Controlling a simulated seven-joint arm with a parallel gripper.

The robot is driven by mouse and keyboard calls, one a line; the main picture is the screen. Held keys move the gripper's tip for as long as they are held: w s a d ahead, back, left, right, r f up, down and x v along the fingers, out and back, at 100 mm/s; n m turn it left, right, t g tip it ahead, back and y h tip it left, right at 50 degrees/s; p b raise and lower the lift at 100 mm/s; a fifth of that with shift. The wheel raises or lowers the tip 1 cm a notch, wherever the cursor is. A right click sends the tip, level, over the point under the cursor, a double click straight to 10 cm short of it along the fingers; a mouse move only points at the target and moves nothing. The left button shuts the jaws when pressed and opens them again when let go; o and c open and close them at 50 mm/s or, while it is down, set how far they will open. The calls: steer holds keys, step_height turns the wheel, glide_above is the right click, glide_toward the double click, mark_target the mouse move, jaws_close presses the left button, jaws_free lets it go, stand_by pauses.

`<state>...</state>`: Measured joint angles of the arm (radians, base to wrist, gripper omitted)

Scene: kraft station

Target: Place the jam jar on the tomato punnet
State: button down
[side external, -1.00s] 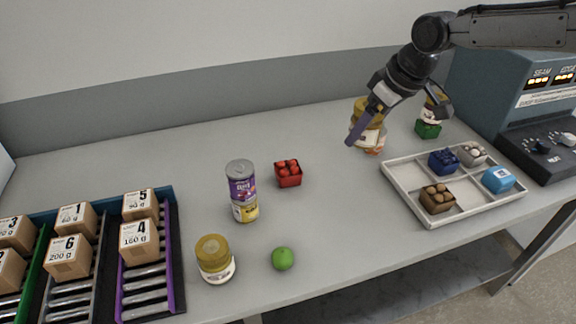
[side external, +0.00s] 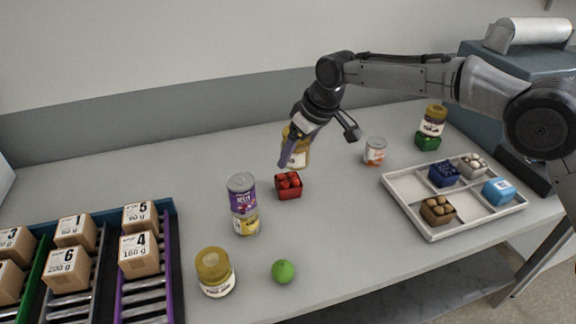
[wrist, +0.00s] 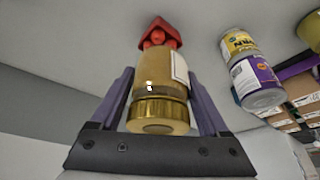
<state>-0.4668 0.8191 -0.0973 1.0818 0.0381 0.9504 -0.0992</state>
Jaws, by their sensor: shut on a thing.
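My gripper (side external: 293,153) is shut on a jam jar (side external: 299,155) with a gold lid and a pale label. In the wrist view the jar (wrist: 158,92) stands between the two fingers, its lid towards the camera. The tomato punnet (side external: 288,190), a small red box with red tomatoes, is on the table. The held jar is in the air above and slightly behind it in the side view. The punnet also shows just beyond the jar in the wrist view (wrist: 158,30), partly hidden by it.
A purple can (side external: 241,192) stands on a yellow one, left of the punnet. Another gold-lidded jar (side external: 215,272) and a green lime (side external: 283,271) are in front. A silver-topped can (side external: 375,152), a jar on a green punnet (side external: 428,141) and a compartment tray (side external: 432,234) are to the right.

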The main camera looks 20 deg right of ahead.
mark_target(288, 178)
steer(key=shift+w+a+f, duration=0.3)
steer(key=shift+w+f, duration=0.3)
steer(key=shift+f, duration=0.1)
steer(key=shift+w+a+f, duration=0.3)
steer(key=shift+w+f, duration=0.25)
steer(key=shift+f, duration=1.5)
steer(key=shift+f, duration=0.15)
jaws_free()
steer(key=shift+s+f, duration=0.1)
